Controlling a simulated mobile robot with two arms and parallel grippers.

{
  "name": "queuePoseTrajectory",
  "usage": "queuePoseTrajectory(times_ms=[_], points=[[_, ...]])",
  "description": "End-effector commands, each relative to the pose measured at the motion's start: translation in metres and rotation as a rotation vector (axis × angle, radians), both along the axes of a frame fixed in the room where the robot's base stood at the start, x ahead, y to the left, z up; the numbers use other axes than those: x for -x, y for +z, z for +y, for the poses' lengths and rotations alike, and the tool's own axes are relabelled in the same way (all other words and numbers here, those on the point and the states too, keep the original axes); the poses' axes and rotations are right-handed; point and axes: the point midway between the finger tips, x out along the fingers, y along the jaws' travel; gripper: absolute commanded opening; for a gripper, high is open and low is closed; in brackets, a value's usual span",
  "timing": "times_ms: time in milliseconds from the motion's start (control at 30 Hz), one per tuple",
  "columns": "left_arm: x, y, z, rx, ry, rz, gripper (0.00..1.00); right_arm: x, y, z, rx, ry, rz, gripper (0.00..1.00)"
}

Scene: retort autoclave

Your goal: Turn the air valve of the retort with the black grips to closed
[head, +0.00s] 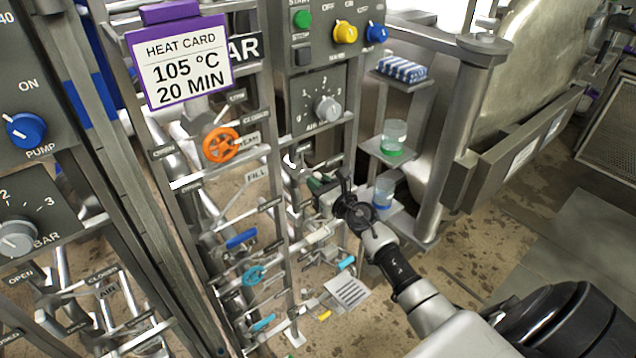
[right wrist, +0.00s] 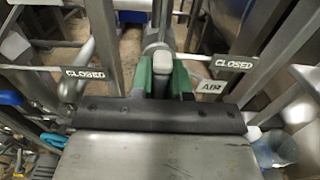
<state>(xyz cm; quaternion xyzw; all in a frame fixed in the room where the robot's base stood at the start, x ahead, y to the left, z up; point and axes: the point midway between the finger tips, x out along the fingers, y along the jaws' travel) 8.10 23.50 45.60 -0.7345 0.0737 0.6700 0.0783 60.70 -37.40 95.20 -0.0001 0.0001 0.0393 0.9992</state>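My right gripper (head: 322,186) reaches in from the lower right to the pipework under the middle control panel. In the right wrist view, its green-padded fingers (right wrist: 161,82) sit close on both sides of a grey valve handle (right wrist: 159,62), which fills the gap between them. An AIR label (right wrist: 210,87) is just right of the fingers. One CLOSED label (right wrist: 84,73) is on the left and another CLOSED label (right wrist: 233,64) on the right. In the head view the gripper and wrist hide most of this valve. I cannot make out black grips. My left gripper is out of view.
An orange handwheel (head: 220,145) and a purple-edged heat card (head: 181,62) are left of the gripper. A shelf holds a green-based jar (head: 394,137) and a blue-based jar (head: 383,192) close to its right. A large steel vessel (head: 530,75) stands at the right.

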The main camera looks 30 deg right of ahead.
Motion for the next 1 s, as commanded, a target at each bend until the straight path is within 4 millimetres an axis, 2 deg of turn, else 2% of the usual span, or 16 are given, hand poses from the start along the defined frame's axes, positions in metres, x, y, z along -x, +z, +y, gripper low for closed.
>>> queuePoseTrajectory(times_ms=[467, 667, 1000], points=[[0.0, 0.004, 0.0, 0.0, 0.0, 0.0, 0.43, 0.0, 0.001, -0.001, -0.069, 0.0, 0.006, 0.0], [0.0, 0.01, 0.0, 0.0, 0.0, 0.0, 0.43, 0.0, 0.001, -0.003, -0.201, -0.001, 0.017, 0.0], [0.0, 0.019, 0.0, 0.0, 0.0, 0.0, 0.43, 0.0, -0.001, -0.006, -0.517, -0.001, 0.043, 0.0]])
